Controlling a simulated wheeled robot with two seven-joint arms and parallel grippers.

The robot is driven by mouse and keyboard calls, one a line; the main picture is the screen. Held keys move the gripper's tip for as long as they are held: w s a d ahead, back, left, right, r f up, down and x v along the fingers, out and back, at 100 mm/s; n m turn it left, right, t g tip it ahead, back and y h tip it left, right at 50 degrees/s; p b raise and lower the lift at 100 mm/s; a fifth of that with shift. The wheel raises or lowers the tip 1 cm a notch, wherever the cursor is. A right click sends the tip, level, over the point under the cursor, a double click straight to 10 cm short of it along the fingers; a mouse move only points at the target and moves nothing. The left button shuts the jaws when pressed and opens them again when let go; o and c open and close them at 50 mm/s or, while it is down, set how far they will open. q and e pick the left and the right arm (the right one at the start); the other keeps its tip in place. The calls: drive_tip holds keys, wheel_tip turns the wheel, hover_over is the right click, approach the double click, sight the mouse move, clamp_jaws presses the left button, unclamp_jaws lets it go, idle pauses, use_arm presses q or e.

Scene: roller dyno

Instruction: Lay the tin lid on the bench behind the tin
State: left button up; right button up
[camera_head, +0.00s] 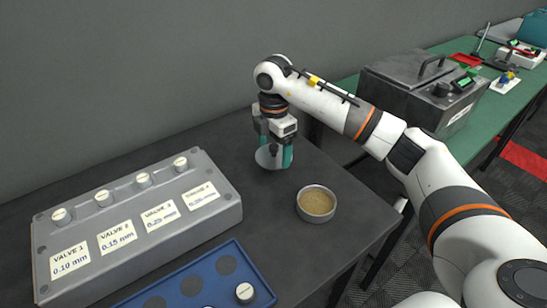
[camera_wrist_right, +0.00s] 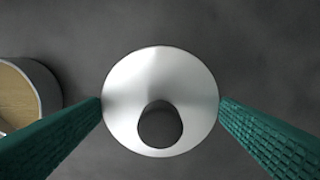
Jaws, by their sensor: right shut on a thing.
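The tin (camera_head: 317,204) stands open on the dark bench, with tan, grainy contents showing. It also shows at the left edge of the right wrist view (camera_wrist_right: 30,90). The tin lid (camera_head: 267,157) is a round, silvery disc with a dark knob (camera_wrist_right: 160,124). My right gripper (camera_head: 274,158) is shut on the lid, its green fingers at opposite sides of the rim (camera_wrist_right: 160,104). The lid is behind and left of the tin, at or close above the bench top; I cannot tell whether it touches. My left gripper is not in view.
A grey block with labelled valve slots and several knobs (camera_head: 140,225) stands at the left. A blue tray (camera_head: 215,272) with round recesses is in front. A metal box (camera_head: 415,90) stands on the green table (camera_head: 485,75) at right. Bare bench (camera_head: 235,145) surrounds the lid.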

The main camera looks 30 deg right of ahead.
sight(274, 157)
drive_tip(key=shift+f, duration=1.9)
drive_tip(key=o, duration=0.8)
drive_tip(key=shift+f, duration=0.15)
drive_tip(key=shift+o, duration=0.2)
wheel_tip(274, 157, up, 12)
drive_tip(key=shift+r+b, duration=0.2)
drive_tip(key=shift+b, duration=0.15)
